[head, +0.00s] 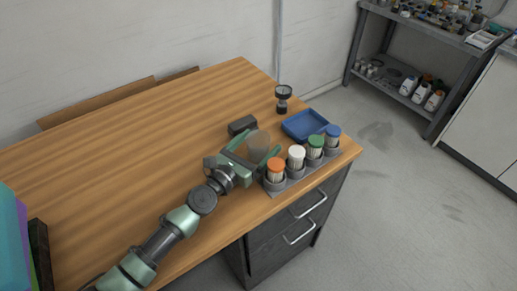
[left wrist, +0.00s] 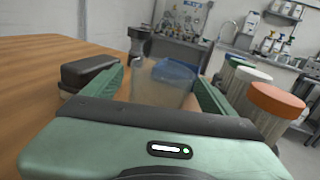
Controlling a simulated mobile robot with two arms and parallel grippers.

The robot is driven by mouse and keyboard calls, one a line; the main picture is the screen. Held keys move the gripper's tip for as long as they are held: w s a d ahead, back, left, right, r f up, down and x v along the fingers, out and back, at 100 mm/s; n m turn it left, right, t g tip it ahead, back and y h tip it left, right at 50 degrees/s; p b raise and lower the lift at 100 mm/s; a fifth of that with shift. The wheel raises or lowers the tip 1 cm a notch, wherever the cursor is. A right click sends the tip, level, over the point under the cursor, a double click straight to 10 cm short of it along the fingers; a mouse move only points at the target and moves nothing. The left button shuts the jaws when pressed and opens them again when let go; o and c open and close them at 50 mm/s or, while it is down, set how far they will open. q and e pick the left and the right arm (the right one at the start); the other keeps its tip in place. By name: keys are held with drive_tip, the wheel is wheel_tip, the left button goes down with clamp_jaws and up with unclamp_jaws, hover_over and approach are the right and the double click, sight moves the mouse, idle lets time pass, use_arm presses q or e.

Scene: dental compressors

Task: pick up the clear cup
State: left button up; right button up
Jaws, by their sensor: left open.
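The clear cup (head: 259,143) stands on the wooden table, see-through and faintly grey. My left gripper (head: 257,150) is open, with one green finger on either side of the cup. The left wrist view also shows the clear cup (left wrist: 162,84) between the two fingers of the gripper (left wrist: 163,88). Whether either finger touches it, I cannot tell. My right gripper is not in view.
A rack (head: 292,181) of containers with orange, white, green and blue lids stands close to the right of the gripper. A dark box (head: 241,125) lies just behind, with a blue tray (head: 304,124) and a black device (head: 283,97) farther back. The table's left half is mostly clear.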

use_arm(q)
drive_tip(key=shift+w+d, duration=0.3)
drive_tip(key=shift+w, duration=0.05)
drive_tip(key=c, duration=1.5)
drive_tip(key=shift+o, duration=0.2)
